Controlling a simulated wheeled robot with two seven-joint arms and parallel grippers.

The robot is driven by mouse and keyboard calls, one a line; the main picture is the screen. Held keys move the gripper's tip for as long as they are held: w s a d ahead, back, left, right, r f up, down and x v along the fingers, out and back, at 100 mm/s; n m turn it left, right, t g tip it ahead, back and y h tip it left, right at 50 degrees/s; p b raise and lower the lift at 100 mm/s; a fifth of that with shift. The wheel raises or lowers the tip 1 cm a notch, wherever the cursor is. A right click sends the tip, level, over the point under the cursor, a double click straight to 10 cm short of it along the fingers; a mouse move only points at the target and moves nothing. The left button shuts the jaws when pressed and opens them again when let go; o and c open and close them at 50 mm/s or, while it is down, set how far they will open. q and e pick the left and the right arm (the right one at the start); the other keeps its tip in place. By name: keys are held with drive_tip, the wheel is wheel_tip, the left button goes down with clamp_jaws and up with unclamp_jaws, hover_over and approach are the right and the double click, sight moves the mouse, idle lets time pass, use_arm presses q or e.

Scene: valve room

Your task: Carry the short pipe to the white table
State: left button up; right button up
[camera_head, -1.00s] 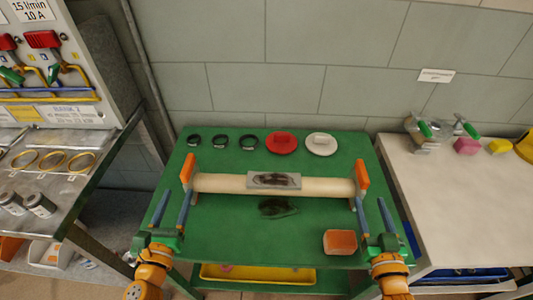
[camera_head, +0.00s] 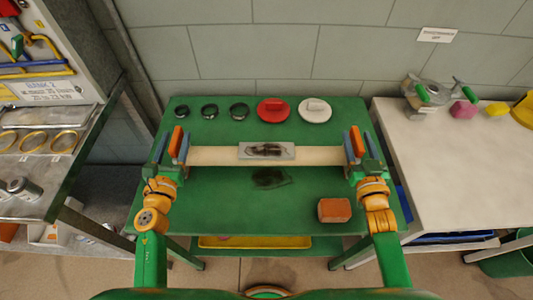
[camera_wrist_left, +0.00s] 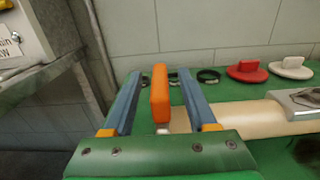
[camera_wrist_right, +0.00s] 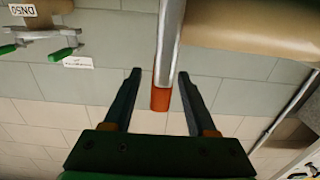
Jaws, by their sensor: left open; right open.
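The short pipe (camera_head: 215,155) is a cream tube with a grey, dark-stained plate (camera_head: 267,151) at its middle. It lies crosswise above the green table (camera_head: 230,205), with an upright orange handle at each end. My left gripper (camera_head: 178,145) is open, its blue fingers on either side of the left handle (camera_wrist_left: 160,94), with gaps visible. My right gripper (camera_head: 357,145) is open around the right handle (camera_head: 357,141); in the right wrist view the handle's orange end (camera_wrist_right: 161,99) shows between the spread fingers. The white table (camera_head: 460,165) stands to the right.
Black rings (camera_head: 210,111), a red lid (camera_head: 272,109) and a white lid (camera_head: 315,109) lie behind the pipe. An orange block (camera_head: 334,210) lies at the front right. A metal fitting (camera_head: 428,92) and a pink block (camera_head: 463,110) sit on the white table's back; its front is clear.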

use_arm(q)
drive_tip(key=shift+w, duration=0.2)
use_arm(e)
drive_tip(key=shift+w, duration=0.2)
use_arm(q)
clamp_jaws()
use_arm(e)
clamp_jaws()
idle(0.9)
use_arm(q)
drive_tip(key=shift+r, duration=0.1)
use_arm(e)
drive_tip(key=shift+r, duration=0.15)
